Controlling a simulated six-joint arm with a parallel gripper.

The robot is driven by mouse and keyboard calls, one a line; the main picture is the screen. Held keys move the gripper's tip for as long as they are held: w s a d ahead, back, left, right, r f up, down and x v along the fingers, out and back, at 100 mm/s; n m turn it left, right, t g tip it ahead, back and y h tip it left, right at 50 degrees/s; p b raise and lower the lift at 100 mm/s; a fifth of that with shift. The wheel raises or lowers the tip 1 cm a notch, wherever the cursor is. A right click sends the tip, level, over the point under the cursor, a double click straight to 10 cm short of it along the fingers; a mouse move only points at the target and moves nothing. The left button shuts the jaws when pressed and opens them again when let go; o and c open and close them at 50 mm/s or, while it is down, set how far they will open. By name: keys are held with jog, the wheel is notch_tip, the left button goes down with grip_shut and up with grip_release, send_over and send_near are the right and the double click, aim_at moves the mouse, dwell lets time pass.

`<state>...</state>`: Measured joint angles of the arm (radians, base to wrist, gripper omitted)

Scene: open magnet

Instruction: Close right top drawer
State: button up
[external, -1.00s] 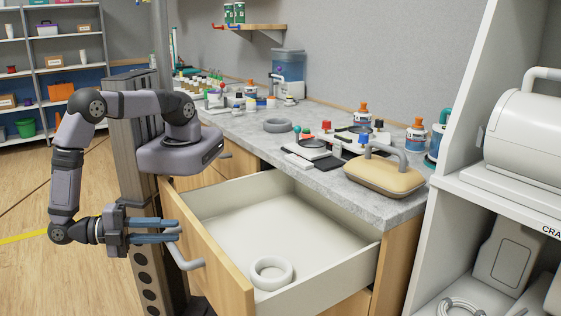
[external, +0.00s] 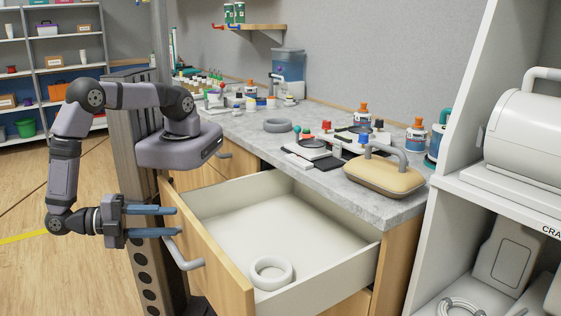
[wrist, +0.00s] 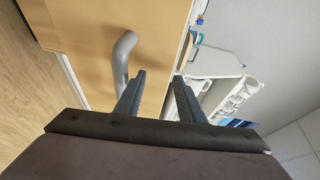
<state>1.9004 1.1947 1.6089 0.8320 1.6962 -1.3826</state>
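The right top drawer (external: 230,262) stands pulled far out of the wooden cabinet under the counter. A white ring (external: 271,272) lies inside it near the front. The drawer's grey bar handle (external: 186,258) is on its front face, and the handle also shows in the wrist view (wrist: 124,58). My gripper (external: 176,221) is open and empty in front of the drawer front, above the handle and near the front's upper edge. In the wrist view, my two fingers (wrist: 156,84) are spread, with the handle to their left. Whether a fingertip touches the drawer front is unclear.
The grey countertop (external: 250,140) holds bottles, a grey ring (external: 278,125) and a tan case (external: 385,174) above the drawer. White shelving (external: 440,230) stands at the right. Another drawer handle (external: 222,155) is farther left. Open floor lies left of my arm.

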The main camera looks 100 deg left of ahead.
notch_tip(320, 180, up, 8)
jog(key=p, duration=0.4)
jog(key=shift+w+d+p, duration=0.15)
jog(key=shift+d+p, duration=0.05)
jog(key=shift+p, duration=0.1)
jog(key=shift+f, duration=0.1)
jog(key=c, duration=0.4)
jog(key=shift+w+d+f, duration=0.15)
jog(key=shift+d+f, duration=0.05)
jog(key=shift+f, duration=0.15)
grip_shut()
jog(key=w+d+f+n+g+h+b, duration=0.25)
jog(key=w+d+g, duration=0.2)
jog(key=d, duration=0.55)
jog(key=w+d+f+n+g+h+b, duration=0.1)
jog(key=w+d+f+n+g+h, duration=0.1)
jog(key=w+d+f+g+h, duration=0.5)
jog(key=w+a+f+t+y, duration=0.1)
jog(key=w+f+t+y, duration=0.2)
jog(key=w+f, duration=0.2)
jog(key=shift+w+a+f, duration=0.15)
jog(key=shift+w+a, duration=0.15)
jog(key=shift+w, duration=0.85)
